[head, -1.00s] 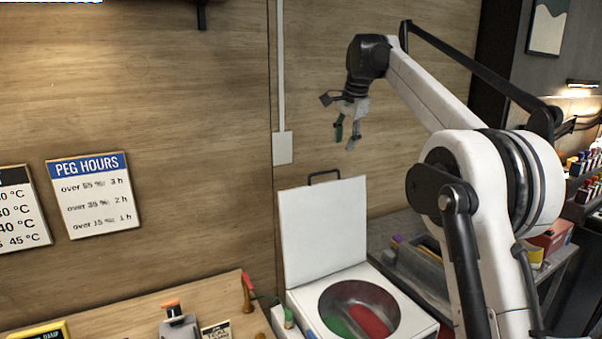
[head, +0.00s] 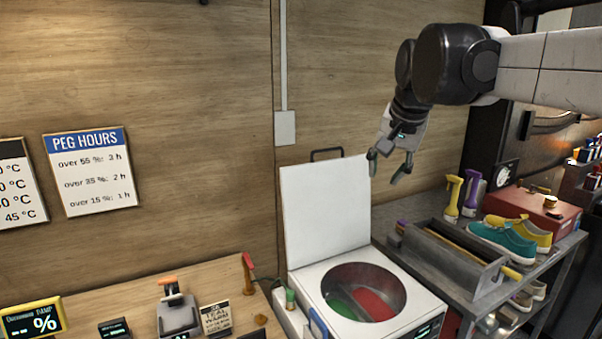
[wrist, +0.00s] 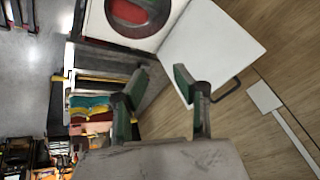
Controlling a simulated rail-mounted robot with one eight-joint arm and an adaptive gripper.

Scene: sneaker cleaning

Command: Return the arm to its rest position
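My gripper (head: 388,173) hangs in the air in front of the wood wall, right of the raised white lid (head: 325,212). Its two fingers are apart with nothing between them. In the wrist view my gripper (wrist: 164,92) also shows its green-padded fingers spread and empty. My arm reaches in from the upper right of the head view.
A white machine (head: 408,323) with an open round tub holds a red and a green item. A grey cart (head: 470,303) at right carries a metal trough (head: 452,258), spray bottles, a red box (head: 535,208) and teal and yellow shoes. A wooden counter (head: 140,300) holds small devices.

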